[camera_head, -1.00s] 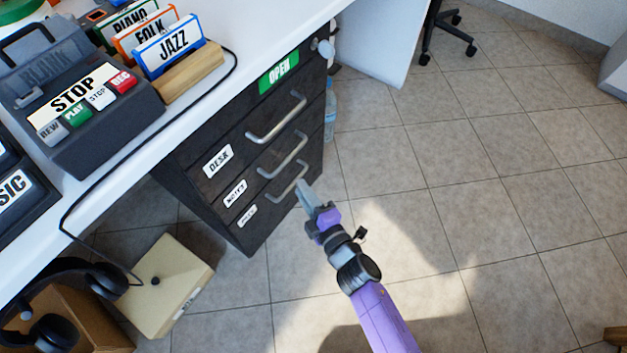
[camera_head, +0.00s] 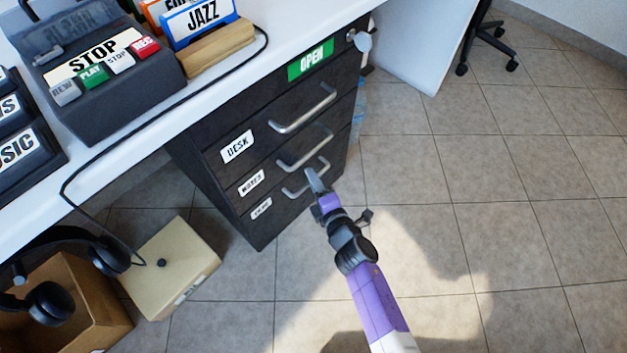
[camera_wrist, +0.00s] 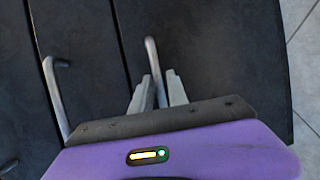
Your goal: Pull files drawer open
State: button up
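The dark drawer unit under the desk has a top drawer marked DESK (camera_head: 237,147), a middle one that reads like NOTES (camera_head: 251,183), and a bottom drawer (camera_head: 262,225) whose small label (camera_head: 261,209) is too blurred to read. All drawers look shut. My gripper (camera_head: 313,181) is at the right part of the bottom drawer's metal handle (camera_head: 290,193). In the wrist view, my gripper (camera_wrist: 158,88) has one finger on each side of that handle (camera_wrist: 152,55), with narrow gaps showing. Another handle (camera_wrist: 55,95) is to the left.
A green OPEN sign (camera_head: 311,61) is above the drawers. A beige box (camera_head: 165,265) and a cardboard box (camera_head: 85,310) with headphones stand left of the unit. A black cable hangs from the desk.

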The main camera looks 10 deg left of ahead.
grip_shut()
dwell(1.4)
